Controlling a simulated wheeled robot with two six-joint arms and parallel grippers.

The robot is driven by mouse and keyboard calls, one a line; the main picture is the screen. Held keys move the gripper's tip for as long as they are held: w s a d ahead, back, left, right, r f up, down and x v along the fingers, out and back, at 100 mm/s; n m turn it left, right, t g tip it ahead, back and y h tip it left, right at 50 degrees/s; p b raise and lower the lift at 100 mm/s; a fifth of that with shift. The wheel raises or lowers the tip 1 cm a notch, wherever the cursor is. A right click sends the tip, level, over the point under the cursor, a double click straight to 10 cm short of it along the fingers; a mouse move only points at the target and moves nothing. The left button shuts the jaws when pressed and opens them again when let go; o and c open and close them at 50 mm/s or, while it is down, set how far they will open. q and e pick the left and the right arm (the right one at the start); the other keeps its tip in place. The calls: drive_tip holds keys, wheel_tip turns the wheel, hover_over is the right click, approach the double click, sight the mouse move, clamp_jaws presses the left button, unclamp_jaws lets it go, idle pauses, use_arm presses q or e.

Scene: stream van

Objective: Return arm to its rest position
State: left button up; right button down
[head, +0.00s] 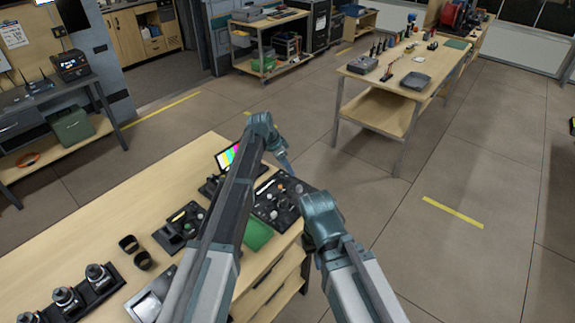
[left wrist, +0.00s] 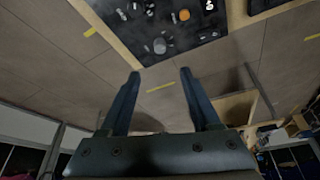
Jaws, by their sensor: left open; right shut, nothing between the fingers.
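My left arm reaches over the workbench (head: 165,190) in the head view. Its gripper (head: 286,163) points down and away past the bench's far right end, above the black control panel (head: 275,198). In the left wrist view the two fingers of the left gripper (left wrist: 160,73) stand apart with nothing between them, and the panel (left wrist: 168,30) lies beyond the tips. My right arm comes in from the lower right. Its teal end with the right gripper (head: 320,207) is beside the bench's right edge, over the floor; its fingers are hard to make out. I see nothing held.
The workbench carries a small color-bar monitor (head: 229,157), a green pad (head: 257,233), two dark cups (head: 135,250) and a black rack (head: 88,292) with several round items. A second table (head: 362,68) stands at back right. Open floor (head: 450,170) lies to the right.

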use_arm(q)
drive_tip(key=s+f+n+g+y+b, duration=0.1)
drive_tip(key=s+f+n, duration=0.1)
drive_tip(key=s, duration=1)
drive_tip(key=s+f+n+y+b, duration=0.2)
drive_tip(key=s+n, duration=0.1)
drive_tip(key=s, duration=0.9)
drive_tip(key=s+f+n+g+y+b, duration=0.1)
drive_tip(key=s+f+n+y, duration=0.1)
drive_tip(key=s, duration=1)
drive_tip(key=shift+a+f+n+g+b, duration=0.15)
drive_tip(key=shift+a+n+g+b, duration=0.2)
drive_tip(key=shift+a+n, duration=0.1)
